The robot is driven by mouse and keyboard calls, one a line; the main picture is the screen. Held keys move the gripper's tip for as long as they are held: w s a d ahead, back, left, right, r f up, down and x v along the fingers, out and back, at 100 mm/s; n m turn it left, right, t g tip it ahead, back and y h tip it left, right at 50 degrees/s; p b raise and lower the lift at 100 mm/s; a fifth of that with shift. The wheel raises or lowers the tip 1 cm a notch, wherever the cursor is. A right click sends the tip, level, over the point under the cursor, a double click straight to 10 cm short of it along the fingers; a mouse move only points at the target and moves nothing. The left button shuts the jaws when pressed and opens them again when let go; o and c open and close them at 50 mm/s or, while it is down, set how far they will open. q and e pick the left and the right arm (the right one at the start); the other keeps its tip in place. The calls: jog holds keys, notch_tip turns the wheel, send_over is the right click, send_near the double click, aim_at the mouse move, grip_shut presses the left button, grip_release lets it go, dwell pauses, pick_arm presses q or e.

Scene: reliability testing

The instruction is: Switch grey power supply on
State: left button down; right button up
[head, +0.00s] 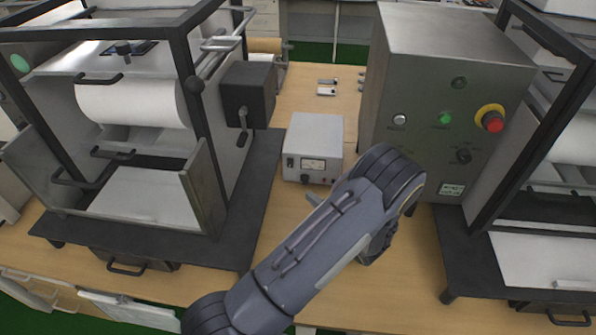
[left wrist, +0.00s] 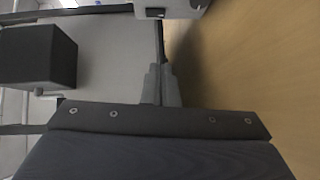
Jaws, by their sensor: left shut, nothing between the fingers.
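The grey power supply (head: 315,140) is a small box on the wooden table, between the two large machines. Its front has a dial meter, knobs and terminals, with a small dark switch at the left. In the left wrist view part of the power supply (left wrist: 182,7) shows at the top edge, with a black switch (left wrist: 154,12) on it. My left gripper (head: 312,198) is in front of the box, partly hidden behind my forearm. Its fingers (left wrist: 160,70) are shut and empty, pointing toward the box with a gap left. My right gripper is not in view.
A framed machine with a white roll (head: 135,102) and a black side box (head: 248,95) stands at the left. A grey control cabinet (head: 440,90) with a red emergency button (head: 492,121) stands at the right. Small metal parts (head: 327,86) lie behind the power supply.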

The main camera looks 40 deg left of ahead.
pick_arm(q)
jog(key=shift+a, duration=0.1)
jog(key=b, duration=0.3)
send_near(284, 164)
jog(key=s+a, duration=0.2)
jog(key=a, duration=0.1)
jog(key=shift+s+f, duration=0.1)
jog(key=shift+f, duration=0.1)
jog(key=shift+w+a+f+b, duration=0.1)
jog(key=shift+w+a+b, duration=0.1)
jog(key=shift+w, duration=0.35)
jog(key=shift+w+a+b, duration=0.15)
jog(key=shift+w+a, duration=0.05)
jog(key=shift+w, duration=0.35)
jog(key=shift+w+a, duration=0.25)
jog(key=shift+w, duration=0.3)
